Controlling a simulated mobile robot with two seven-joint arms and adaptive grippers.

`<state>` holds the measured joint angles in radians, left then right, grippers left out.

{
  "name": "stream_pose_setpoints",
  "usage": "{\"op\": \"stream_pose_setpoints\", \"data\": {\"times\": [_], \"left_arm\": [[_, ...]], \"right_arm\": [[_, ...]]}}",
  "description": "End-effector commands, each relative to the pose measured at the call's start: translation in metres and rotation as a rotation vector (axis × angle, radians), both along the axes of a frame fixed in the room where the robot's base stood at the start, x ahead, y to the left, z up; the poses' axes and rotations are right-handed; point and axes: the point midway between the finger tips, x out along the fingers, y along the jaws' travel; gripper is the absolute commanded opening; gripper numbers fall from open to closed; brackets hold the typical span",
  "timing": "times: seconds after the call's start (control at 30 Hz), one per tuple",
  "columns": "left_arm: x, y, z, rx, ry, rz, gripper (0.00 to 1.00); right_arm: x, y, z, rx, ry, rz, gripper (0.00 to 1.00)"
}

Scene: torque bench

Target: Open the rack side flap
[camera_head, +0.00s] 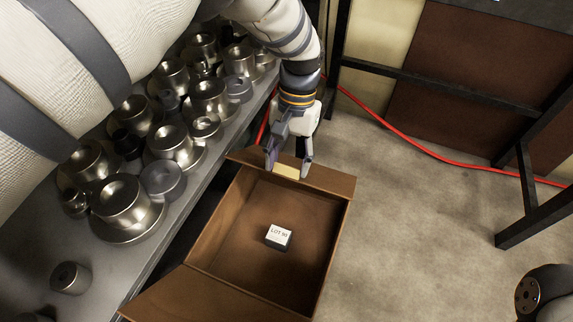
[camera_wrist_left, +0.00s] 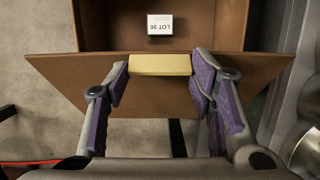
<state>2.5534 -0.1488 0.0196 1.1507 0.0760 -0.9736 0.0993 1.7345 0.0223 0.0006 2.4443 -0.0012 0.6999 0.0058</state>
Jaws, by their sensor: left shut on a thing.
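A brown open-topped box (camera_head: 222,222) stands beside the metal shelf. Its flap on the side towards the black rack frame (camera_head: 335,182) leans outward from the box rim; its exact angle is hard to judge. A pale yellow tab (camera_head: 287,171) sits on that flap. My left gripper (camera_head: 289,168) comes down over this flap from above and is shut on the tab. In the left wrist view, the gripper's fingers (camera_wrist_left: 160,75) are on both sides of the yellow tab (camera_wrist_left: 160,65), with the flap (camera_wrist_left: 60,70) behind them. My right gripper does not show.
A small block labelled LOT 90 (camera_head: 278,237) lies inside the box. Another flap (camera_head: 190,297) is spread out at the near side. The shelf (camera_head: 45,235) holds several metal parts. A black frame (camera_head: 425,84) and a red cable (camera_head: 440,158) are beyond.

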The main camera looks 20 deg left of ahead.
Motion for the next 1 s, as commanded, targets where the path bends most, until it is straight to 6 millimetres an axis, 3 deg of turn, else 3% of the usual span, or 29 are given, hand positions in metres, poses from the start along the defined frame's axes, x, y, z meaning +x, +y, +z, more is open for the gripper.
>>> {"op": "stream_pose_setpoints", "data": {"times": [0.03,0.4,0.43,0.5,0.83,1.0], "left_arm": [[0.007,0.001,0.001,0.000,-0.021,0.001,0.00],[0.007,0.001,0.001,0.000,-0.021,0.000,0.00],[0.007,0.001,0.001,0.000,-0.021,0.000,0.56],[0.006,0.001,0.001,0.000,-0.019,0.000,0.70],[0.005,0.000,0.004,0.000,-0.011,-0.001,0.70],[0.014,0.000,0.039,-0.001,-0.016,-0.001,0.70]], "right_arm": [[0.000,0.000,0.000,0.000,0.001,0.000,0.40],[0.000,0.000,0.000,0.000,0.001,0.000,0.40],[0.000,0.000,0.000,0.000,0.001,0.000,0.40],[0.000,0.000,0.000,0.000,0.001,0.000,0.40],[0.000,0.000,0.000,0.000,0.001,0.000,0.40],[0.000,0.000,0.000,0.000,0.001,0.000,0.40]]}}
